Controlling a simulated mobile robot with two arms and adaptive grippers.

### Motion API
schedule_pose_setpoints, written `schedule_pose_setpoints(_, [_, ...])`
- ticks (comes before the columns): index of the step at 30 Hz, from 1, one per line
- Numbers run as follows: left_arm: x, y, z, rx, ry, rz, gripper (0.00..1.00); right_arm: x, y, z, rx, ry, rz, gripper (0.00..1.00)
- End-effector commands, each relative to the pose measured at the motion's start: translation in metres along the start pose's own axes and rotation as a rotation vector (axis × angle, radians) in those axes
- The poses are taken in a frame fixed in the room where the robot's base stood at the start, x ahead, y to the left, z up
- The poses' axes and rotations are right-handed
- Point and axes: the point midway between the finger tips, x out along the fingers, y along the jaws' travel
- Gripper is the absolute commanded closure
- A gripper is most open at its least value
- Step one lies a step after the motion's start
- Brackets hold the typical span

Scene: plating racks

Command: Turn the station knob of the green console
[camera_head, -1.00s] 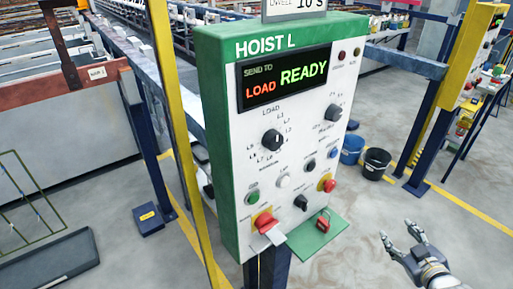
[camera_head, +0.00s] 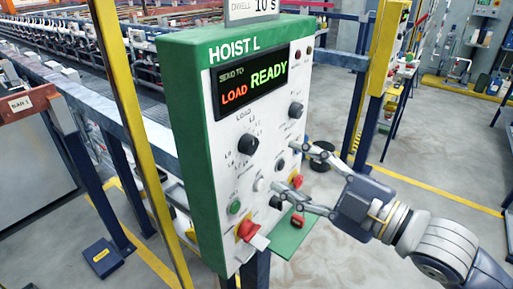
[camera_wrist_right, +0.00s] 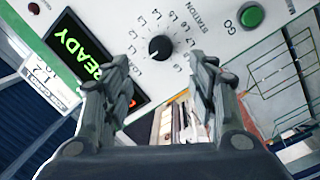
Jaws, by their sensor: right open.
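The green console (camera_head: 185,130) has a white front panel with a lit display reading "SEND TO LOAD READY". The black station knob (camera_head: 248,145) sits below the display, ringed by position labels. My right gripper (camera_head: 287,168) is open and empty in front of the panel, to the right of the knob and lower in the head view. In the right wrist view the station knob (camera_wrist_right: 160,48) shows beyond and between the open fingers (camera_wrist_right: 164,68), apart from them. Its pointer direction is hard to tell. My left gripper is not in view.
A second black knob (camera_head: 296,110), a green button (camera_head: 235,207) and a red knob on a yellow plate (camera_head: 248,230) are on the panel. A green shelf (camera_head: 292,238) juts out below. A yellow post (camera_head: 130,130) stands left. Open floor lies right.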

Motion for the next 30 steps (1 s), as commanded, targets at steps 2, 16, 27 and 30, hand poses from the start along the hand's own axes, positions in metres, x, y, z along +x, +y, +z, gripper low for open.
schedule_pose_setpoints(2, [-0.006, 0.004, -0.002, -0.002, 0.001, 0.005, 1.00, 0.011, 0.002, -0.003, 0.003, 0.004, 0.000, 0.46])
schedule_pose_setpoints(16, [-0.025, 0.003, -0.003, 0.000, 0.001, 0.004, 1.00, 0.075, 0.002, -0.002, 0.003, 0.001, 0.001, 0.46])
schedule_pose_setpoints(27, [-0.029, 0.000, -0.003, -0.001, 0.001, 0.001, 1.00, 0.093, 0.000, -0.001, 0.000, 0.000, -0.001, 0.46])
schedule_pose_setpoints(30, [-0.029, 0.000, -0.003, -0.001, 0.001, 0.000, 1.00, 0.093, 0.000, -0.001, 0.000, 0.000, -0.001, 0.46])
